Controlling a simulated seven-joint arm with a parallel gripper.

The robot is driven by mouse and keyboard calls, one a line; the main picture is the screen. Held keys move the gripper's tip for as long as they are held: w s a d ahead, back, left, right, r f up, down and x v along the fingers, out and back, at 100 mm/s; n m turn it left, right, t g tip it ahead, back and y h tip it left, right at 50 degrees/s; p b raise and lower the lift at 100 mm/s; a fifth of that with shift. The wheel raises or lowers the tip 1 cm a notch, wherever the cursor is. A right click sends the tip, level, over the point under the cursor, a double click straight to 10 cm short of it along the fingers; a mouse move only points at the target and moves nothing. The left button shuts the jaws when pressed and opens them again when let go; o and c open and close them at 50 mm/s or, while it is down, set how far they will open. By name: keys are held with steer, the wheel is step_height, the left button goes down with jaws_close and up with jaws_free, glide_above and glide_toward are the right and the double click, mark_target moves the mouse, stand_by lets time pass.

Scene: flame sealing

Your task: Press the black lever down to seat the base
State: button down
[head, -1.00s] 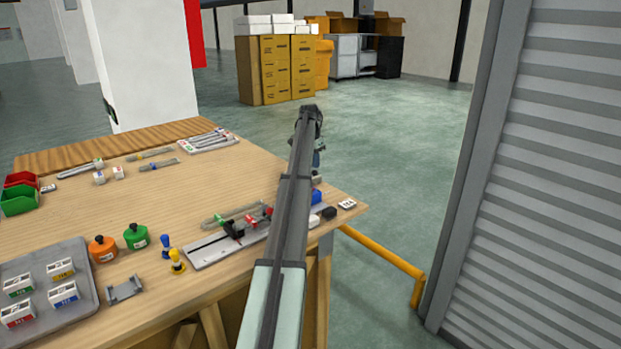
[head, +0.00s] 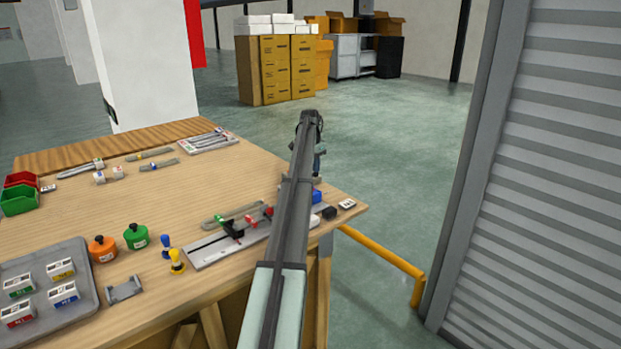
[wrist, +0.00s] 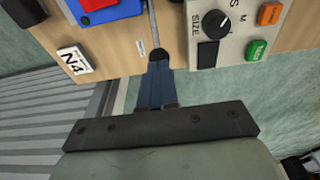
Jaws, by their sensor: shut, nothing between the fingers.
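In the wrist view, my gripper (wrist: 157,66) has its blue fingers closed together, with nothing held between them. A thin grey rod with a dark rounded end (wrist: 158,52) lies right at the fingertips. I cannot tell whether they touch, or whether this is the black lever. In the head view, a grey rail fixture (head: 208,252) lies near the table's front edge, with black, red and green parts on it. My arm covers the right part of the fixture, and my fingertips cannot be made out clearly there.
A control box with a dial (wrist: 235,30) stands right of the fingers in the wrist view. A blue and red block (wrist: 105,10) and an N4 tag (wrist: 73,60) lie to the left. Orange (head: 103,250) and green (head: 136,238) pots stand left of the fixture.

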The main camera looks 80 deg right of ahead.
steer(key=shift+s+d+f, duration=0.2)
steer(key=shift+d+f, duration=0.05)
steer(key=shift+f, duration=0.3)
stand_by(0.4)
steer(key=shift+s+d+f, duration=0.1)
steer(key=shift+f, duration=0.6)
steer(key=shift+s+d+f, duration=0.1)
steer(key=shift+f, duration=0.65)
stand_by(0.5)
steer(key=shift+r, duration=0.1)
stand_by(0.4)
steer(key=shift+w+a+r, duration=0.15)
steer(key=shift+r, duration=1.35)
steer(key=shift+w+a+r, duration=0.2)
steer(key=shift+r, duration=1.25)
steer(key=shift+w+a+r, duration=0.15)
steer(key=shift+r, duration=1.35)
